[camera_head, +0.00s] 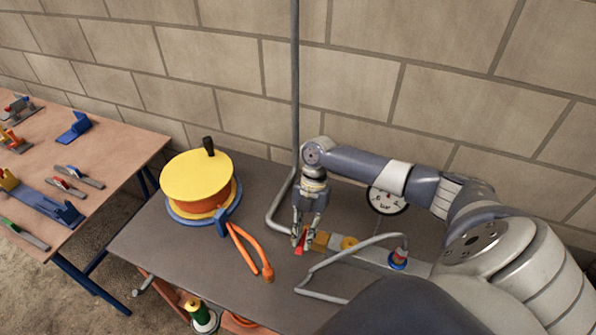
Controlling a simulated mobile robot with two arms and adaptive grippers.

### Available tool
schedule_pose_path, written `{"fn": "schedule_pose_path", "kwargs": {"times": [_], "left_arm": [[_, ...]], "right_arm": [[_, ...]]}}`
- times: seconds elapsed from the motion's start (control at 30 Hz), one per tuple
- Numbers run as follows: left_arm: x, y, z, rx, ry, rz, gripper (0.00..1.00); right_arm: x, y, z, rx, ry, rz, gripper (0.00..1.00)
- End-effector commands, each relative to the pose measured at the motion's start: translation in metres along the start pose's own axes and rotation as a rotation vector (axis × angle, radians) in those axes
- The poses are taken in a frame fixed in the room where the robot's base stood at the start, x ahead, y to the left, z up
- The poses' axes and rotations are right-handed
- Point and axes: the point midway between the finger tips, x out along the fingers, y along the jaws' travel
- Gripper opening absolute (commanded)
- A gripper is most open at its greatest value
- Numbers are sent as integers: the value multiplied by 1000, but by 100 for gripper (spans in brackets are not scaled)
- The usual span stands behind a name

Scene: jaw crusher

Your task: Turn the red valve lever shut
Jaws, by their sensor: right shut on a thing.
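The red valve lever (301,247) is at the pipe fitting on the dark grey table, in the middle of the head view. My right gripper (304,238) comes down on it from above and is shut on it. The fingers hide part of the lever and of the valve body. A brass fitting (320,240) sits just to the right of the fingers. I cannot tell the lever's exact angle. My left gripper is not in view.
A yellow and orange hose reel (197,178) stands left on the table (150,240), its orange hose (243,250) lying in front. A pressure gauge (387,201) and a grey hose (335,262) are to the right. A tool bench (110,150) stands far left. A brick wall is behind.

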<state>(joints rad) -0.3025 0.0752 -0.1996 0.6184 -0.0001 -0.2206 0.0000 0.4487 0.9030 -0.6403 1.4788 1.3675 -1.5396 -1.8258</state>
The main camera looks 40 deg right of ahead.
Motion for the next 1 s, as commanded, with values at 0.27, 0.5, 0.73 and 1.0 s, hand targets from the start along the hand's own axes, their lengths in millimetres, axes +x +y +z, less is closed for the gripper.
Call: {"fn": "schedule_pose_path", "kwargs": {"times": [0.27,0.5,0.73,1.0], "left_arm": [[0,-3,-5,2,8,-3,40],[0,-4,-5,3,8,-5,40],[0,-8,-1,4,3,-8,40],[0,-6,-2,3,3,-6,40]], "right_arm": [[-3,1,0,-5,-2,4,0],[-2,1,0,-3,-1,2,37],[-2,0,0,-2,-1,1,37],[-37,1,1,-2,-4,4,37]]}}
